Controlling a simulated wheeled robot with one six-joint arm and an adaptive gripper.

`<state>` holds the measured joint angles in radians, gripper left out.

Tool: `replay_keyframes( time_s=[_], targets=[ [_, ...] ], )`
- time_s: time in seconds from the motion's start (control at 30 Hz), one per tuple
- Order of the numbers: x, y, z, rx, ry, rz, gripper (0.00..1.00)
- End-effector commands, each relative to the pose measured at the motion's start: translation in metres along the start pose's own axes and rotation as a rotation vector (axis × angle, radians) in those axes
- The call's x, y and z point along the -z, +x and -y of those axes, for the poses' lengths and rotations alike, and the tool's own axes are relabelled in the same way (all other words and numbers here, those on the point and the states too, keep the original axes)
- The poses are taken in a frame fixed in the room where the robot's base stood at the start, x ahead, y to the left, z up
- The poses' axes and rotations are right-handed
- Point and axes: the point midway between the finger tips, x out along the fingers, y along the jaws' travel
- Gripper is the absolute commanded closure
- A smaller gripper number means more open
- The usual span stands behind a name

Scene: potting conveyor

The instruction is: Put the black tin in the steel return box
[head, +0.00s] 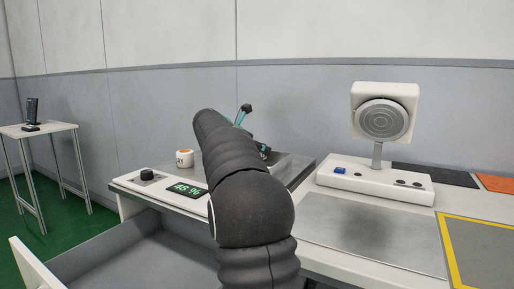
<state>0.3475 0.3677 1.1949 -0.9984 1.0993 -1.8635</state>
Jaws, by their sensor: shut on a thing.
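My gripper (256,134) is at the far end of my dark arm, over the back of the white panel unit. Only some teal and black parts of it show past the arm. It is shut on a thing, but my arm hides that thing. I cannot make out the black tin anywhere in the head view. No steel return box can be told for sure. A grey steel surface (290,168) with a raised dark edge lies just right of my gripper, partly hidden by my arm.
An open grey drawer (130,250) is at lower left. A white device with a round disc (383,119) stands right. A side table (38,130) is far left.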

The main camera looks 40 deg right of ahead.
Motion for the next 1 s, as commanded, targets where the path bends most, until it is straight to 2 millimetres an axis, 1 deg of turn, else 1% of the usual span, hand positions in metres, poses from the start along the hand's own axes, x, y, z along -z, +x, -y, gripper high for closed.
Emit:
replay_keyframes(
  time_s=[0.23,0.27,0.3,0.33,0.37,0.83,0.93,1.0],
  targets=[
    [0.004,0.002,0.0,0.0,0.001,0.0,0.78],
    [0.004,0.002,0.0,0.0,0.0,-0.001,0.35],
    [0.004,0.002,0.0,0.0,0.0,-0.001,0.25],
    [0.004,0.002,0.0,0.0,0.0,-0.001,0.18],
    [0.004,0.002,0.0,0.0,0.0,-0.001,0.15],
    [0.006,0.001,-0.002,-0.004,-0.003,-0.003,0.15],
    [0.002,0.0,-0.002,-0.003,-0.001,-0.003,0.15],
    [-0.004,-0.003,-0.001,-0.002,0.0,-0.003,0.15]
  ],
)
